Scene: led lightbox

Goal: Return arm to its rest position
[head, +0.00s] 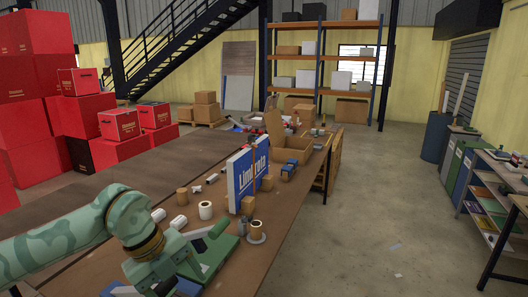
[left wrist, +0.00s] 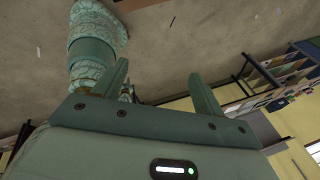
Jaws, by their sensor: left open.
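My left arm (head: 75,240), green with a camouflage pattern, comes in from the left in the head view and reaches low over the near part of the long brown table (head: 140,170). Its hand end is at the bottom, close to the table's right edge, and its fingers are hard to tell apart there. In the left wrist view my left gripper (left wrist: 158,70) is open, its two green fingers wide apart with nothing held between them. My right gripper is not clearly shown in either view.
A blue and white sign box (head: 248,170) stands upright on the table. White rolls (head: 205,210), small brown blocks and an open carton (head: 290,147) are around it. Red boxes (head: 35,80) are stacked at the left. The floor (head: 375,210) right of the table is mostly clear.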

